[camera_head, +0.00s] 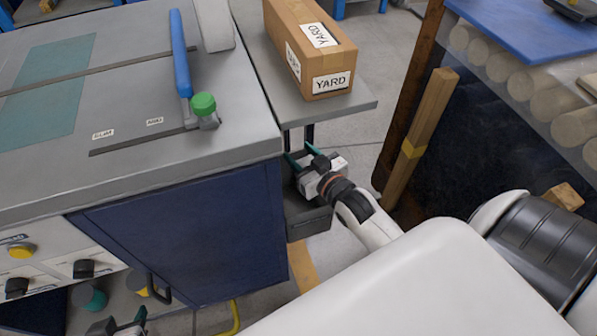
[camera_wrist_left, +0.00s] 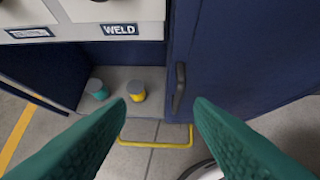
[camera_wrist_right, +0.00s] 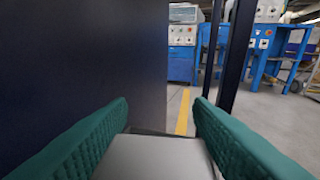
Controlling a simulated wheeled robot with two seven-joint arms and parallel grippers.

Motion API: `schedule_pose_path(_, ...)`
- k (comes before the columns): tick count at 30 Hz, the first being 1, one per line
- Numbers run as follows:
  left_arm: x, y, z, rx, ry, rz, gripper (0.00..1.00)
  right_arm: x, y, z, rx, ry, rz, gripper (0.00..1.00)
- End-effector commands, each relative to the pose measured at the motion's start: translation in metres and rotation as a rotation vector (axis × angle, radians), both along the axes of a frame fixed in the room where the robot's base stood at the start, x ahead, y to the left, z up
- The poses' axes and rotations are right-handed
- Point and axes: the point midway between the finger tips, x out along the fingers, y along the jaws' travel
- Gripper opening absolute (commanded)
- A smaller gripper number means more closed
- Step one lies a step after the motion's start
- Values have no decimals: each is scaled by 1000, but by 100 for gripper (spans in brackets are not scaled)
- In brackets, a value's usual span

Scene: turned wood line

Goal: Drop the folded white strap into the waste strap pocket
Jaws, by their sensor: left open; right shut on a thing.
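My right gripper (camera_head: 301,150) is low beside the bench's right end, just below the side shelf. In the right wrist view its teal fingers (camera_wrist_right: 162,118) are apart with a flat, smooth grey thing (camera_wrist_right: 155,158) between them. I cannot tell whether this is the folded white strap. A dark grey box-like holder (camera_head: 308,226) is below and beside the right gripper; it may be the waste strap pocket, but I see no label. My left gripper (camera_head: 128,322) is low in front of the bench. Its fingers (camera_wrist_left: 150,112) are open and empty.
The bench top (camera_head: 215,150) carries a blue-handled lever with a green knob (camera_head: 203,104). A carton marked YARD (camera_head: 322,55) stands on the side shelf (camera_head: 350,100). A wooden post (camera_head: 418,135) and log rack stand right. A yellow floor-level bar (camera_wrist_left: 155,144) is below the bench.

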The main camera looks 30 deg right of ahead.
Motion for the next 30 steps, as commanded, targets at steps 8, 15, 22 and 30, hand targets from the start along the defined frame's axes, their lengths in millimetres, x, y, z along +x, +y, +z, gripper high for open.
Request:
schedule_pose_path(8,27,-10,19,-42,-189,-14,48,0,0,-8,0,0,0,25)
schedule_pose_path(15,35,-14,28,-58,-258,-19,48,0,0,-9,0,0,0,25)
schedule_pose_path(22,36,-15,29,-60,-265,-20,48,0,0,-9,0,0,0,25)
schedule_pose_path(30,36,-14,29,-59,-263,-19,48,0,0,-9,0,0,0,72)
